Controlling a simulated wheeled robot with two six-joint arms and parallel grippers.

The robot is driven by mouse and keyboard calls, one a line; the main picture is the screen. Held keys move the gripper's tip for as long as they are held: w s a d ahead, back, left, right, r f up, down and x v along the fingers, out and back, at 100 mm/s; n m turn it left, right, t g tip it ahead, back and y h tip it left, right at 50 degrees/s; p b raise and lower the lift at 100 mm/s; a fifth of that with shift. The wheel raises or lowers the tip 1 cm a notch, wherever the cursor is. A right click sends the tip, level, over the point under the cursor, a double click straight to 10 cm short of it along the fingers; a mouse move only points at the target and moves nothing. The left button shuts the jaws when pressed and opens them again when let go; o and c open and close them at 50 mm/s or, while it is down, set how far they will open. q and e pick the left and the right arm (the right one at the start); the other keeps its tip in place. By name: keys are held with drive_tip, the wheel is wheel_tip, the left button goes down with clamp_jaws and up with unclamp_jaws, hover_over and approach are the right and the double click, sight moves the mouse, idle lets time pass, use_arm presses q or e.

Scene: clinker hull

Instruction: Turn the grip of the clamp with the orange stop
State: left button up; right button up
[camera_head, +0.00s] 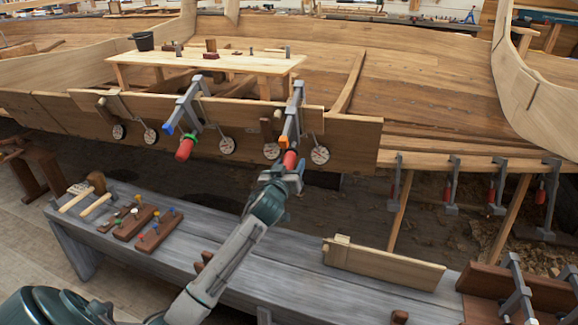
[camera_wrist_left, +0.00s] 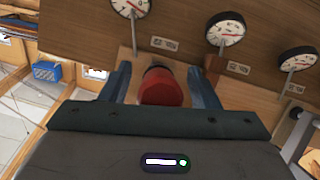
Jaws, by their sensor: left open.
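The clamp with the orange stop (camera_head: 283,141) sits on the hull plank's edge, its grey bar (camera_head: 295,105) running up over the plank. Its red grip (camera_head: 290,160) points down toward me; in the left wrist view the red grip (camera_wrist_left: 162,90) shows end-on. My left gripper (camera_head: 289,172) is at this grip. In the left wrist view my left gripper (camera_wrist_left: 160,76) is open, with one finger on each side of the grip and small gaps visible. A second clamp (camera_head: 185,103) with a blue stop and red grip stands to the left. My right gripper is not in view.
Several round dials (camera_head: 320,155) hang along the plank beside the clamps. A grey bench (camera_head: 210,240) below carries mallets (camera_head: 95,183), pegged blocks (camera_head: 135,222) and a wooden board (camera_head: 383,264). More clamps (camera_head: 453,185) hang at the right.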

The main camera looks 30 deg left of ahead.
use_arm(q)
drive_tip(key=shift+c, duration=0.3)
drive_tip(key=c, duration=0.9)
drive_tip(key=shift+c, duration=0.2)
drive_tip(key=shift+y, duration=0.3)
drive_tip(key=shift+a+f+m+g+y, duration=0.1)
drive_tip(key=shift+m+g+y, duration=0.4)
drive_tip(key=shift+m+y, duration=0.55)
drive_tip(key=shift+m, duration=0.45)
drive_tip(key=m+y+b, duration=0.2)
drive_tip(key=m+y, duration=0.1)
drive_tip(key=shift+s+a+f+g+b, duration=0.1)
drive_tip(key=shift+g+b, duration=0.25)
drive_tip(key=shift+g, duration=0.05)
drive_tip(key=m+y+b, duration=0.1)
drive_tip(key=m+b, duration=0.1)
drive_tip(key=shift+a+m+y, duration=0.1)
drive_tip(key=shift+m+y, duration=0.25)
drive_tip(key=shift+m, duration=0.05)
drive_tip(key=shift+s+m+b, duration=0.1)
drive_tip(key=shift+m+b, duration=0.2)
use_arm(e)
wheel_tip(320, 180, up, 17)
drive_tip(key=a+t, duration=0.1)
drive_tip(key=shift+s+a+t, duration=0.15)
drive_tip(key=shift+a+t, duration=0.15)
